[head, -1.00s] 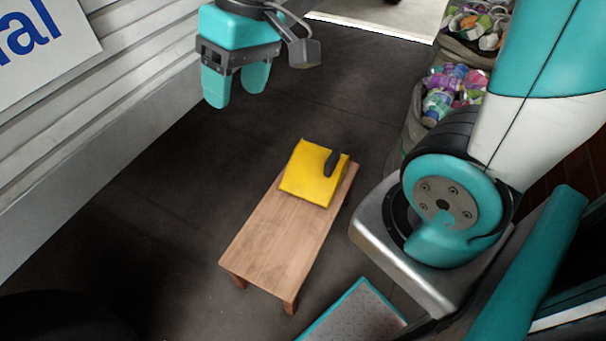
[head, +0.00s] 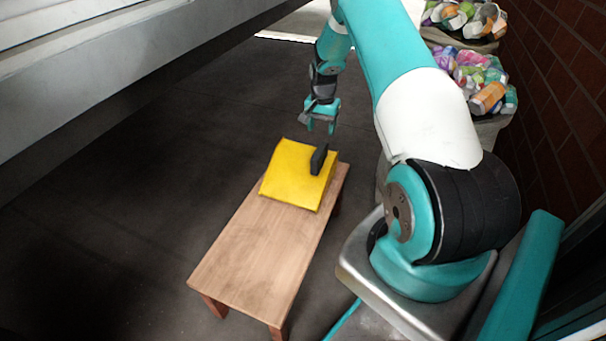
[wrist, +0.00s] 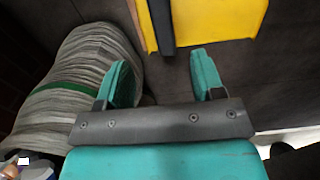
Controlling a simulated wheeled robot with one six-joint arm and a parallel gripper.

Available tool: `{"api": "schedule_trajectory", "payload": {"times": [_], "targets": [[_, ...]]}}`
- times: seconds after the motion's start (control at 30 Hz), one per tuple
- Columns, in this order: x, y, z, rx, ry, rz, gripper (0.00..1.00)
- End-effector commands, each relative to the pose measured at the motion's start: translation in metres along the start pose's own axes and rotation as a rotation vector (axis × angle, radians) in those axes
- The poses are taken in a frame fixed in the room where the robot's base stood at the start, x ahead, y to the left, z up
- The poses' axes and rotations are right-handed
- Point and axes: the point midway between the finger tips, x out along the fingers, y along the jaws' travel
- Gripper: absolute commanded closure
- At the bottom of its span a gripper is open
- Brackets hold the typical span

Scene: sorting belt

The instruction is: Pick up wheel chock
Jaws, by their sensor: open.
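The yellow wheel chock (head: 293,176) lies on the far end of a wooden bench (head: 247,255). A black handle (head: 319,159) stands up at the chock's right side. My gripper (head: 321,127) is open and empty, just beyond the chock and apart from it. In the wrist view the two teal fingers of my gripper (wrist: 163,80) are spread, and the black handle (wrist: 162,25) shows ahead between them. The yellow chock (wrist: 215,20) is at the top of that view, partly cut off by the frame edge.
Sacks of cans (head: 482,78) stand at the right along a brick wall (head: 565,90). A striped sack (wrist: 75,80) is close to the left finger in the wrist view. The dark floor (head: 130,220) left of the bench is clear.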

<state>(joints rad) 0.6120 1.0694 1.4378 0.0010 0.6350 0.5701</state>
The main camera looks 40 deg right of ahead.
Motion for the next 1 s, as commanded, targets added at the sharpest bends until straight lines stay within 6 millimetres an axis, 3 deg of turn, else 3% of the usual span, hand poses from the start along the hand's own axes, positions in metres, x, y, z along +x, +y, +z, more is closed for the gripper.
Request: {"api": "schedule_trajectory", "payload": {"times": [0.1, 0.3, 0.57, 0.83, 1.0], "targets": [[0.032, 0.000, 0.001, -0.002, -0.002, 0.001, 0.38], [0.065, -0.001, 0.001, -0.004, 0.000, -0.001, 0.38], [0.080, -0.002, 0.000, -0.004, 0.000, -0.001, 0.38], [0.120, -0.004, -0.004, -0.004, -0.001, -0.001, 0.38], [0.124, -0.004, -0.004, -0.004, 0.001, -0.002, 0.38]]}}
